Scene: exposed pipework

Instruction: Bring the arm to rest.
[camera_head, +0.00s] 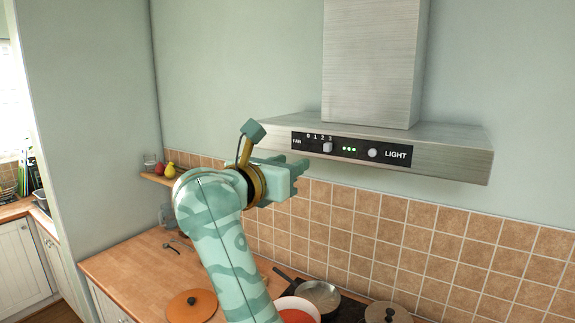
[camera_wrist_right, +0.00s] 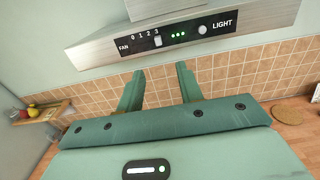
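My right arm rises from the bottom of the head view, and its green gripper (camera_head: 298,175) is in the air in front of the tiled wall, just below the left end of the range hood (camera_head: 460,150). In the right wrist view the two fingers of this gripper (camera_wrist_right: 159,74) stand apart with nothing between them. The hood panel shows a fan slider (camera_head: 328,147) at the 3 mark, green lights and a light knob (camera_head: 372,153). The fingers look apart from the hood. My left gripper is not in view.
Below are a wooden counter (camera_head: 130,272), an orange lid (camera_head: 192,306), a pan (camera_head: 318,295) and a pot with red contents (camera_head: 297,310). A small shelf (camera_head: 157,179) with fruit is at the left wall. The hood is close above the gripper.

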